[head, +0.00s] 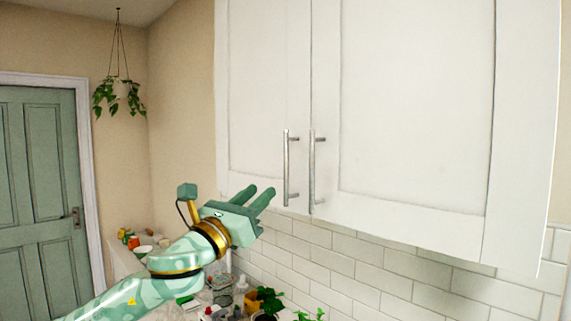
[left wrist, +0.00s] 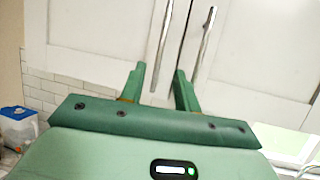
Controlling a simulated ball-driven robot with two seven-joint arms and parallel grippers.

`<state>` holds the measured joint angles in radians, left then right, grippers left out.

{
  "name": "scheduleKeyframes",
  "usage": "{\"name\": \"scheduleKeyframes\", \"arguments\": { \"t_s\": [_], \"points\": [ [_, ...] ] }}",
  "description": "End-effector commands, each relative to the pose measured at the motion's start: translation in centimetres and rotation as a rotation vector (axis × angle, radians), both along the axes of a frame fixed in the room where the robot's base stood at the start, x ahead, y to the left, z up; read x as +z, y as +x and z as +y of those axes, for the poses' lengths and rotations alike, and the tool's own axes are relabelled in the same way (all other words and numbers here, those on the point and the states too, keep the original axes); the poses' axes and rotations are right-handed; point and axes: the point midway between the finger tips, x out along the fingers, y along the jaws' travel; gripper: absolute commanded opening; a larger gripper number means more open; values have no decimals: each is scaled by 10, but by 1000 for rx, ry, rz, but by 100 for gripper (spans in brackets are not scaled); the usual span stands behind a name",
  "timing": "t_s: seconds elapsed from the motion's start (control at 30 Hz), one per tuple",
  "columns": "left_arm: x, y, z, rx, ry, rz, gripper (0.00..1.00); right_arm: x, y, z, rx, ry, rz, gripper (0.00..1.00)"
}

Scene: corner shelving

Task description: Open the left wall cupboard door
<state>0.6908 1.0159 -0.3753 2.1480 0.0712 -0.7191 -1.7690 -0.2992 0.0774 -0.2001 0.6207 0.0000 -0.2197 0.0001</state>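The white left wall cupboard door (head: 262,90) is shut, flush beside the right door (head: 415,110). Its vertical metal bar handle (head: 287,168) is near its right edge, and the right door's handle (head: 313,172) stands close beside it. My left gripper (head: 265,196) is below and left of the left handle, with its two green fingers apart and nothing between them. In the left wrist view the left handle (left wrist: 160,45) is beyond the open fingers (left wrist: 158,82), apart from them. The right handle (left wrist: 204,44) is to its right. My right gripper is not in view.
White tiles (head: 340,265) line the wall under the cupboard. Plants (head: 268,299) and small items crowd the counter below. A green room door (head: 40,190) and a hanging plant (head: 118,95) are at the left. The space left of the cupboard is open.

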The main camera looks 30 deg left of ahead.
Motion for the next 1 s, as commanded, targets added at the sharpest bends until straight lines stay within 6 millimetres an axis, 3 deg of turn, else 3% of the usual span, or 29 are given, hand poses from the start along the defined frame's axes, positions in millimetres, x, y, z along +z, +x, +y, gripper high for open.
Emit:
{"name": "scheduleKeyframes", "arguments": {
  "t_s": [0.03,0.2,0.4,0.6,0.87,1.0],
  "points": [
    [11,12,-2,-3,-7,-2,32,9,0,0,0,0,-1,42],
    [27,52,-8,-2,-5,-1,32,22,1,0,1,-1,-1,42],
    [38,86,-12,-1,-4,1,32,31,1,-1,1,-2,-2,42],
    [42,101,-15,-1,-3,1,32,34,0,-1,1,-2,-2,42],
    [42,102,-15,-2,-1,1,32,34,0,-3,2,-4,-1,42],
    [42,102,-15,-1,-2,1,0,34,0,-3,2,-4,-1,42]
  ]
}}
